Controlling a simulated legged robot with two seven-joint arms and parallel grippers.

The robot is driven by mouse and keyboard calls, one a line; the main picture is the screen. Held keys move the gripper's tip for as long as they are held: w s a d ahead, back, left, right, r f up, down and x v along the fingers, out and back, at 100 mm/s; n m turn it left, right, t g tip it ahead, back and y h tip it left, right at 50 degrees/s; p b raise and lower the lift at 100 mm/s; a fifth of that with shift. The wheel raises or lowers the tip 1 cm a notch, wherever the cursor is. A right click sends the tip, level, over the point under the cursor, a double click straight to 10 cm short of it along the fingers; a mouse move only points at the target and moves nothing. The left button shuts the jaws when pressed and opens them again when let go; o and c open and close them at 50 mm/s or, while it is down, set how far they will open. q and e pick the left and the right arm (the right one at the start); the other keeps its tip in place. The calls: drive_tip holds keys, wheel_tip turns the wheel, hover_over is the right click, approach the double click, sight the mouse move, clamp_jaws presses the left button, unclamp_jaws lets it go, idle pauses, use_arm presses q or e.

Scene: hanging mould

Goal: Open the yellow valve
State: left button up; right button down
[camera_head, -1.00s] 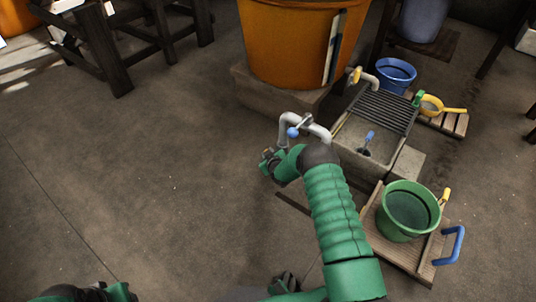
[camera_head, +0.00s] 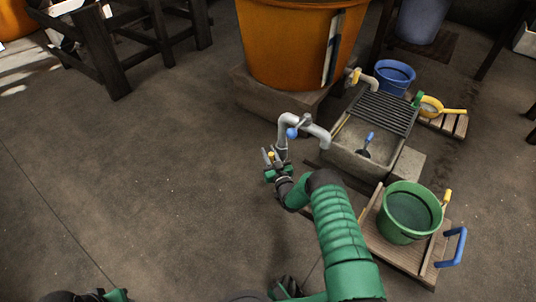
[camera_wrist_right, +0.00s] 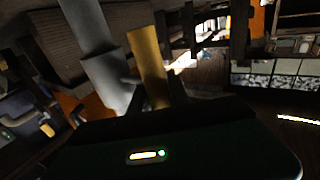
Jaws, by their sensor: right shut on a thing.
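The yellow valve shows as a small yellow spot (camera_head: 271,154) between the jaws of my right gripper (camera_head: 273,162), low on a grey bent pipe (camera_head: 284,135). In the right wrist view the yellow handle (camera_wrist_right: 148,62) stands upright between the dark fingers, next to the grey pipe (camera_wrist_right: 104,75). My right gripper is shut on this handle. Most of the valve's body is hidden by the gripper. A blue valve handle (camera_head: 292,132) sits higher on the same pipe. My left gripper cannot be made out.
A stone sink (camera_head: 348,160) with a grate (camera_head: 382,109) lies right of the pipe. Another yellow handle (camera_head: 355,75) is on a pipe by the orange vat (camera_head: 285,45). A green bucket (camera_head: 407,212) stands on a wooden tray (camera_head: 385,248). The floor to the left is clear.

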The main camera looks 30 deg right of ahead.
drive_tip(key=shift+s+a+f, duration=0.1)
drive_tip(key=shift+s+f, duration=0.05)
drive_tip(key=shift+f, duration=0.1)
drive_tip(key=c, duration=1.3)
unclamp_jaws()
drive_tip(key=shift+r, duration=0.1)
drive_tip(key=shift+o, duration=0.2)
